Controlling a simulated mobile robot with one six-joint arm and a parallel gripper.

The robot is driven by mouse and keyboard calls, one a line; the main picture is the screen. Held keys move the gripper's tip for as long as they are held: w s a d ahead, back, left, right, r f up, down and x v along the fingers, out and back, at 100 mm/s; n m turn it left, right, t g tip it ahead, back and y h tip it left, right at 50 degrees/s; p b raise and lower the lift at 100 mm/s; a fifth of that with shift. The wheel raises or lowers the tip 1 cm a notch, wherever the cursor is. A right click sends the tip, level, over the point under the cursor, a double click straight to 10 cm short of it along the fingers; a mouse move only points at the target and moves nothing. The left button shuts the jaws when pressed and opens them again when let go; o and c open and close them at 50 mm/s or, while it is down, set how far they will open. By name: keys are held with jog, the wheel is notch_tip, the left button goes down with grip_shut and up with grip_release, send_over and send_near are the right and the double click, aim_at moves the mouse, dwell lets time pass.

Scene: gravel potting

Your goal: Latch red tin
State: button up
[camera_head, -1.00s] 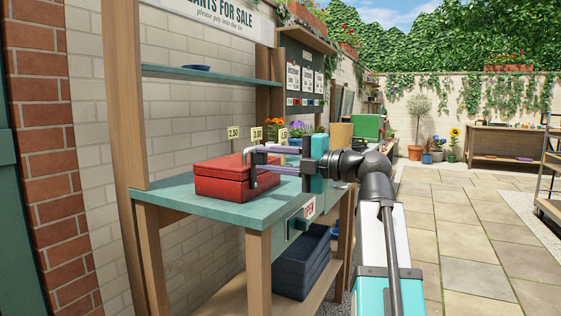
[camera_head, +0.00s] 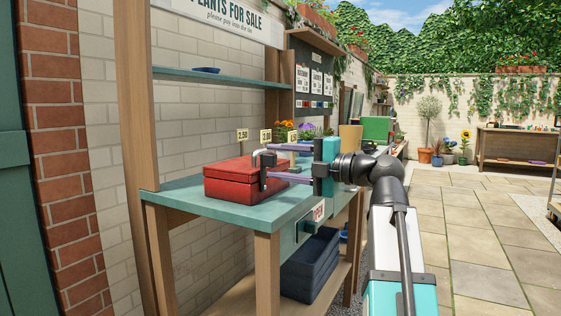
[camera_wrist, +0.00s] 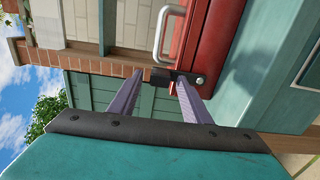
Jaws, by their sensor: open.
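The red tin (camera_head: 228,184) stands on the teal bench top (camera_head: 200,192), its lid looking shut. In the wrist view its red side (camera_wrist: 212,40) fills the upper right, with a silver wire handle (camera_wrist: 163,32) and a small black block (camera_wrist: 161,77), which looks like a latch part. My gripper (camera_head: 268,163) is at the tin's right end, jaws open, one finger above the other. In the wrist view my gripper (camera_wrist: 160,75) has a fingertip to each side of the black block. I cannot tell whether either finger touches it.
Price tags (camera_head: 265,136) and potted flowers (camera_head: 308,131) stand behind the tin. A shelf (camera_head: 225,80) with a blue dish (camera_head: 207,70) is above. A dark blue crate (camera_head: 310,268) sits below the bench. The bench front left is clear.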

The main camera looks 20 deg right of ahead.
jog(key=p+v, duration=0.4)
jog(key=v, duration=0.9)
jog(key=shift+s, duration=0.15)
dwell(0.6)
